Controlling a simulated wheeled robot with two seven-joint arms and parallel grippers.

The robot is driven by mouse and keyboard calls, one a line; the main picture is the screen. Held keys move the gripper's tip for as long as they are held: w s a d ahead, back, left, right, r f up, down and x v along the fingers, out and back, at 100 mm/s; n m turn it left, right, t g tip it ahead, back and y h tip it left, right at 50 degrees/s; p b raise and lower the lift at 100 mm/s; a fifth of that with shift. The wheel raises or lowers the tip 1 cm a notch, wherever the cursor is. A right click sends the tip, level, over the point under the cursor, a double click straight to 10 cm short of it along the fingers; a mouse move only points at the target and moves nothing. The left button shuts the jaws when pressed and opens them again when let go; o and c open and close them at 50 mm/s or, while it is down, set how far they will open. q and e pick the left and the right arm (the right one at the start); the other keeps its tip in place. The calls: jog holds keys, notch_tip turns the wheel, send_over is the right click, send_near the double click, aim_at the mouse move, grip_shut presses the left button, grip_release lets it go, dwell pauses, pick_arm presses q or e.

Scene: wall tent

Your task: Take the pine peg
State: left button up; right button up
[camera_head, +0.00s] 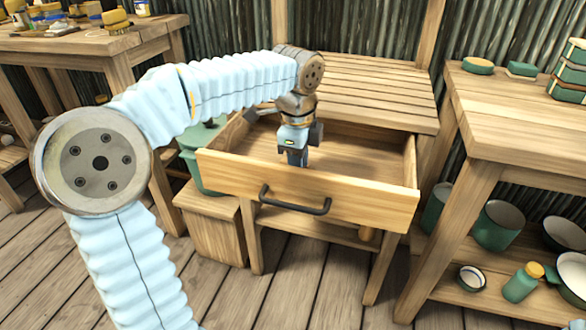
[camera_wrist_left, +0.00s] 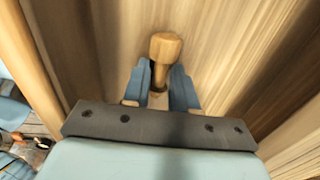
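The pine peg (camera_wrist_left: 166,46) is a pale brown wooden piece with a wider rounded head and a narrower shaft. In the left wrist view it lies past my fingertips, its shaft between them. My left gripper (camera_wrist_left: 159,84) has its blue fingers close together on either side of the shaft, and they look shut on it. In the head view my left gripper (camera_head: 293,157) points down into the open drawer (camera_head: 335,201). The peg is hidden there behind the drawer front and gripper.
The slatted tabletop (camera_head: 360,91) overhangs the back of the drawer. A workbench (camera_head: 100,43) stands at the left and another table (camera_head: 520,115) with green containers at the right. Floor shows in front.

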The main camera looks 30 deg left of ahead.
pick_arm(q)
grip_shut()
